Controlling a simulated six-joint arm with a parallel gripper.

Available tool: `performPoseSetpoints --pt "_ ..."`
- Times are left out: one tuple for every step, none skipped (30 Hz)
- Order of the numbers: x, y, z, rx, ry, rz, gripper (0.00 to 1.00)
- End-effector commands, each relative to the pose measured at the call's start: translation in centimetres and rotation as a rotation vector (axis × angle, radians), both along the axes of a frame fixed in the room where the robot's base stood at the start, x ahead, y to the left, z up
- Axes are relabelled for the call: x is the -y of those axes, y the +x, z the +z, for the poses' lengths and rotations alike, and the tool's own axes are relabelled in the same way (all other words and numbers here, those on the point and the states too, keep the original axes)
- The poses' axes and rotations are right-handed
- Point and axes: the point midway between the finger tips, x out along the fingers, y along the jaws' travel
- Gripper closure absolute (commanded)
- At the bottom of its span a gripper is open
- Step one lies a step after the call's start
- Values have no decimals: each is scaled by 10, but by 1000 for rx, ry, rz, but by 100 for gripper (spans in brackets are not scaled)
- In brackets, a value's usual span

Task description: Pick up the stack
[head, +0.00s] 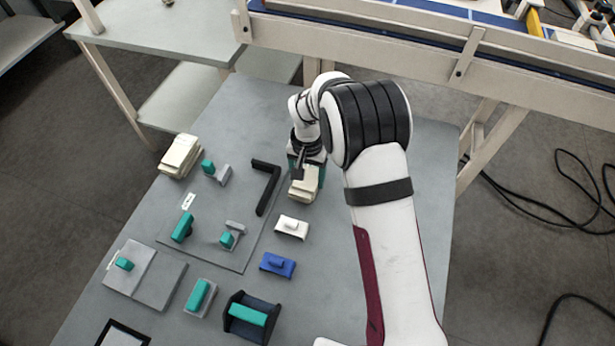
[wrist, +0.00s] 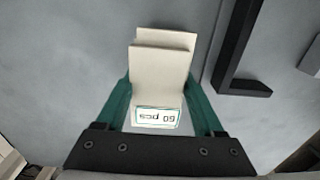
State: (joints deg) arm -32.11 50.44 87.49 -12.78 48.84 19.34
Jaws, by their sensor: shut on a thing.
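The stack (wrist: 165,62) is a cream block of flat pieces with a "60 pcs" label on its near face, seen upside down in the wrist view. In the head view the stack (head: 304,187) sits below the end of my arm, near the black L-shaped bracket. My gripper (wrist: 160,95) has a teal finger on each side of the stack and is shut on it. In the head view my gripper (head: 305,163) is partly hidden by my own wrist. I cannot tell whether the stack touches the table.
The black L-shaped bracket (head: 268,186) lies left of the stack. A second cream stack (head: 180,156) is at the table's left edge. A white block (head: 292,227) and a blue block (head: 278,265) stand nearer. Teal-handled parts lie on the grey plate (head: 210,250).

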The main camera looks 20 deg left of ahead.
Motion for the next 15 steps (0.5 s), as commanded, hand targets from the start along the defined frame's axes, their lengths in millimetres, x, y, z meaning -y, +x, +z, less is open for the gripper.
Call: performPoseSetpoints --pt "0 0 0 0 0 0 90" --pt "0 0 1 0 0 0 90" --pt "0 0 3 1 0 0 90" --pt "0 0 5 1 1 0 90" --pt "0 0 8 2 1 0 90" --pt "0 1 12 2 2 0 91" --pt "0 0 16 1 1 -1 91" --pt "0 0 21 2 1 -1 91" --pt "-1 1 29 2 2 -1 91" --pt "0 1 34 2 1 0 91" --pt "0 1 41 3 1 0 91" --pt "8 1 46 1 0 -3 91" --pt "14 1 50 1 0 -4 91" --pt "22 1 54 0 0 -4 91" --pt "31 1 59 0 0 -4 91"
